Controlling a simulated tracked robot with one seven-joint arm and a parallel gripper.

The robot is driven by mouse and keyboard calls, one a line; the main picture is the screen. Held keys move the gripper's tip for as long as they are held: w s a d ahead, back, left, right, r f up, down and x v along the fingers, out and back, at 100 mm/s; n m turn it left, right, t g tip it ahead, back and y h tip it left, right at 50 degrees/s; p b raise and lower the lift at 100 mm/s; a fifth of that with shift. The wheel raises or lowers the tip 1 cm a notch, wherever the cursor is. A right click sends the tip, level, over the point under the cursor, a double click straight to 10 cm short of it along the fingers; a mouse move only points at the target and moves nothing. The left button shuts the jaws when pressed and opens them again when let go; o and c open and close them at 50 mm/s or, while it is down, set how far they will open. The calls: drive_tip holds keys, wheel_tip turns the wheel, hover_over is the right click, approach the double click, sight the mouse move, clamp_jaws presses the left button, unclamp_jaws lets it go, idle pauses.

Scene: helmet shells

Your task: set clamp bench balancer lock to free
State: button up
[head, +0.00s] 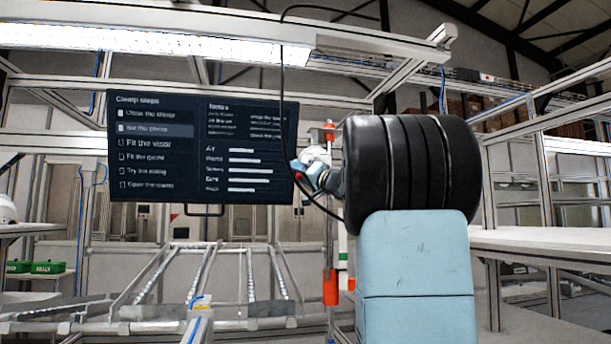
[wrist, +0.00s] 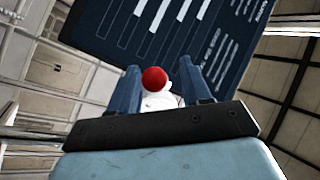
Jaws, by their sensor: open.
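A round red knob (wrist: 154,79) on a white body (wrist: 166,100) shows in the wrist view, between the two blue fingers of my gripper (wrist: 160,70). The fingers are apart, one on each side of it; I cannot tell whether either touches it. In the head view my gripper (head: 311,173) is at the white and red fitting (head: 315,154), left of my large black arm joint. That arm hides part of the area behind it. I take the red knob to be the balancer lock, but no label on it is readable and its setting is unclear.
A dark screen (head: 204,148) headed "Clamp steps" hangs just behind and left, with its "Set the clamp" line highlighted. A black cable (head: 283,95) loops down near my gripper. An upright post with an orange-red block (head: 331,287) stands beside it. A roller rack (head: 200,275) is below.

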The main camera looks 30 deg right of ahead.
drive_tip(key=shift+s, duration=0.1)
drive_tip(key=v, duration=1.3)
drive_tip(key=shift+s+f, duration=0.2)
drive_tip(key=shift+s, duration=0.05)
drive_tip(key=shift+d, duration=0.1)
